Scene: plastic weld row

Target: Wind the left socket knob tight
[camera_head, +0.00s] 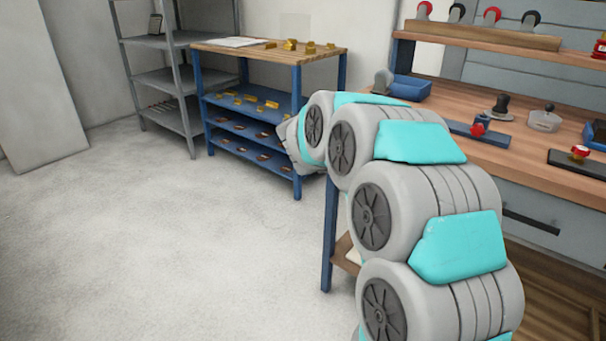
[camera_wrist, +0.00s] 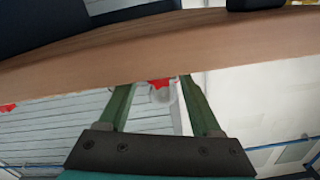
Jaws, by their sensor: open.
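Two red knobs stand on the wooden bench in the head view. The left one (camera_head: 477,130) sits on a blue base, and the right one (camera_head: 579,152) sits on a dark flat base. Which one is the left socket knob is not certain, but the first stands further left. My gripper (camera_wrist: 157,82) shows in the wrist view with two green fingers apart and nothing held. A small red and whitish thing (camera_wrist: 160,84) appears between the fingertips, apparently beyond them; I cannot tell what it is. My gripper is not clearly visible in the head view, where my arm hides it.
The bench (camera_head: 440,100) holds a blue bin (camera_head: 411,89), a dark-handled tool (camera_head: 501,106) and a clear-sided block (camera_head: 543,120). A raised shelf (camera_head: 480,36) runs behind. A blue rack (camera_head: 270,60) with brass parts and a grey shelf (camera_head: 165,80) stand left. The floor at left is clear.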

